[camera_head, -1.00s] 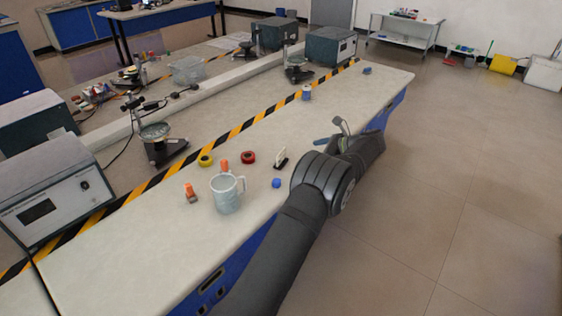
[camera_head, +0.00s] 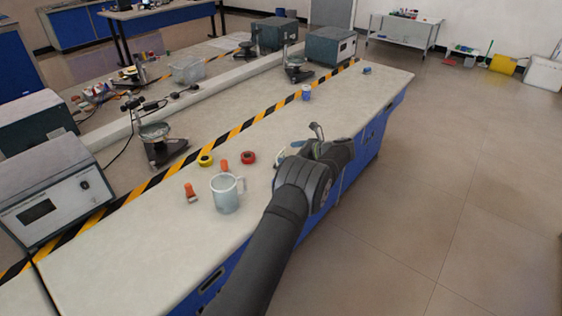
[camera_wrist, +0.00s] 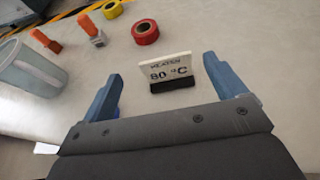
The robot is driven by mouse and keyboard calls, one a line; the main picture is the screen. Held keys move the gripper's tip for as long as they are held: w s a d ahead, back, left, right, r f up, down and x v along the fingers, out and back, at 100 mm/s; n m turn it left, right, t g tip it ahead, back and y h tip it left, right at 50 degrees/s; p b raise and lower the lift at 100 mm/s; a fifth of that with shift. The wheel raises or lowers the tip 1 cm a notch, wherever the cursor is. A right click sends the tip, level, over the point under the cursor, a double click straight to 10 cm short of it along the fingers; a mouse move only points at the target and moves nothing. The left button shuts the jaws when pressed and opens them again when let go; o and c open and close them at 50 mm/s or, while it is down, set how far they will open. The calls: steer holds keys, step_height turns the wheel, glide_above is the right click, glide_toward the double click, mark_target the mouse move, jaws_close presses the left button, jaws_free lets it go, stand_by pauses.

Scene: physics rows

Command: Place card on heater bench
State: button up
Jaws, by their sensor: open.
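The card (camera_wrist: 172,66) is a small white sign reading "80 °C" under a blurred dark word, upright in a black base (camera_wrist: 172,86) on the pale bench top. My gripper (camera_wrist: 162,72) is open, its two blue fingers apart, with the card seen between and just beyond the fingertips. Nothing is held. In the head view my gripper (camera_head: 298,148) is over the bench's front edge, and my arm hides most of the card's surroundings. The pale bench (camera_head: 130,250) has blue cabinets below. Which part is the heater bench cannot be told.
A mug (camera_head: 226,194), orange-topped items (camera_head: 191,190), a yellow tape roll (camera_head: 205,160) and a red tape roll (camera_head: 248,157) stand left of my gripper. A grey instrument box (camera_head: 58,198) is at the left.

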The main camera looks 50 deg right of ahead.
mark_target(282, 152)
steer(key=shift+d+x, duration=0.15)
steer(key=shift+x, duration=1.15)
steer(key=shift+d+x, duration=0.15)
steer(key=shift+x, duration=1.1)
steer(key=shift+f, duration=0.1)
steer(key=c, duration=1.1)
steer(key=shift+c, duration=0.2)
